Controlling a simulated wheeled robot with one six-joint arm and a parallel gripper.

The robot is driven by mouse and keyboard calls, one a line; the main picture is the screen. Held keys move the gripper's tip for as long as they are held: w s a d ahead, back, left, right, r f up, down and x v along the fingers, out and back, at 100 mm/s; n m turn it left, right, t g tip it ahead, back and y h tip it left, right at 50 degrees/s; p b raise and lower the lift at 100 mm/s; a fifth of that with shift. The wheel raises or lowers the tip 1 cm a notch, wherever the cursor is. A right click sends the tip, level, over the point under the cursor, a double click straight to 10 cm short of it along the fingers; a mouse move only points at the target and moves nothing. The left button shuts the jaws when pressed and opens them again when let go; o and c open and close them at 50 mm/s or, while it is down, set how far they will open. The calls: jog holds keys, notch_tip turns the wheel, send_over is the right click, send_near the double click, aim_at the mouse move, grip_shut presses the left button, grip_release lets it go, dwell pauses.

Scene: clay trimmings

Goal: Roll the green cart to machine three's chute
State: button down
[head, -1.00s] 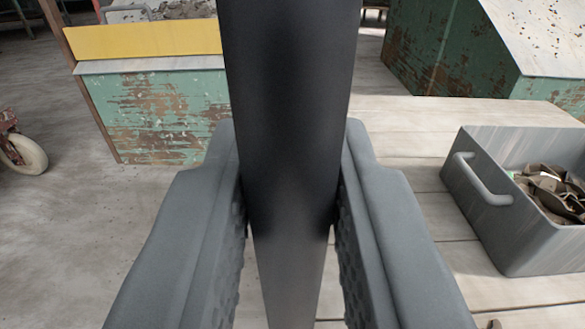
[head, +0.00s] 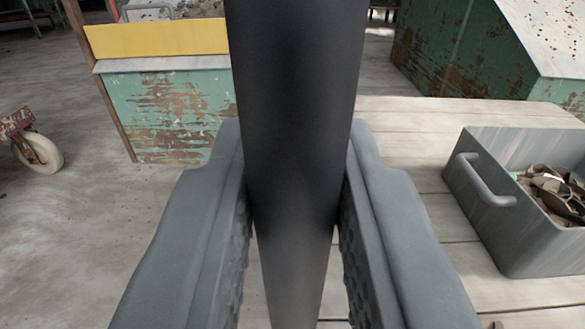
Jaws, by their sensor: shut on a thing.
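My gripper (head: 293,225) is shut on a dark, smooth upright bar (head: 292,110) that runs down the middle of the view. The bar looks like a cart's handle, but its ends are out of view. Behind it is a pale planked deck (head: 420,148), which may be the cart's bed; no green part of it shows. A grey bin (head: 482,225) with a side handle stands on the deck at the right and holds brown clay trimmings (head: 558,190). No number or marking for machine three can be read.
A worn green cabinet (head: 170,112) with a yellow band (head: 160,38) stands beyond, at the left. Another worn green block (head: 450,60) with a speckled pale top stands at the back right. A caster wheel (head: 40,153) shows at the left edge. Bare floor (head: 75,240) lies at lower left.

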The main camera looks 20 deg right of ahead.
jog(key=w+a, duration=0.2)
jog(key=a, duration=0.5)
jog(key=shift+a, duration=0.4)
dwell(0.3)
jog(key=shift+w, duration=0.1)
jog(key=w+a, duration=0.2)
jog(key=a, duration=0.5)
jog(key=shift+a, duration=0.3)
dwell(0.3)
jog(key=shift+w, duration=0.1)
